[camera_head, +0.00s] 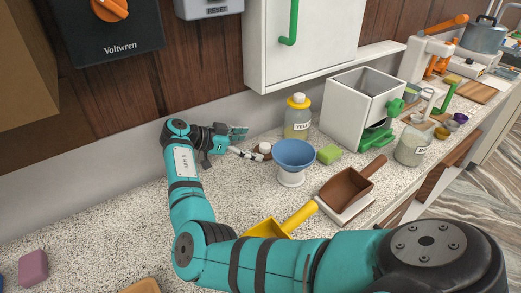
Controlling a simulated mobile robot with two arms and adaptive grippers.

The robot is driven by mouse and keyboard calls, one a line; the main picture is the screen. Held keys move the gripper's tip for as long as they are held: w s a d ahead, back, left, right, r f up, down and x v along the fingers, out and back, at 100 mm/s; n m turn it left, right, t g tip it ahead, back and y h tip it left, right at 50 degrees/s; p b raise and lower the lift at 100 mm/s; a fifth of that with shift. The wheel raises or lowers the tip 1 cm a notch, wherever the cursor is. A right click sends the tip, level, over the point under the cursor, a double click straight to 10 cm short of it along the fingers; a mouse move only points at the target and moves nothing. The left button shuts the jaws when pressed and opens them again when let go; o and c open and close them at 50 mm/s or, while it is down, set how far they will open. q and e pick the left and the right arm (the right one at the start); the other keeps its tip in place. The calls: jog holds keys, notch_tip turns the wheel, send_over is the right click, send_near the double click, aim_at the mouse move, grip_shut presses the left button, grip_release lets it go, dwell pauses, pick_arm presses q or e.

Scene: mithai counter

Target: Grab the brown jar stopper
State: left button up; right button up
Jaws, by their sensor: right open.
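A small brown piece (257,151), which looks like the jar stopper, lies on the counter by a small white round piece (265,147). It is small and partly covered by my gripper, so its shape is unclear. My right gripper (246,143) is open with its fingers spread, low over the counter and just left of the brown piece. I cannot tell whether a finger touches it. My left gripper is not in view.
The counter's left side is mostly clear.

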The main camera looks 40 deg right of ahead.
aim_at(262, 146)
jog(key=p+x, duration=0.1)
jog(key=x, duration=0.1)
jog(key=w+p+x, duration=0.1)
jog(key=x, duration=0.1)
jog(key=shift+d+f, duration=0.3)
jog(key=shift+d, duration=0.1)
jog(key=shift+s+d+f, duration=0.15)
jog(key=shift+d, duration=0.1)
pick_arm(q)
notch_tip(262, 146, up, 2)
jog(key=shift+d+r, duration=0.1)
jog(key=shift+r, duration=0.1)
pick_arm(e)
jog(key=c, duration=1.3)
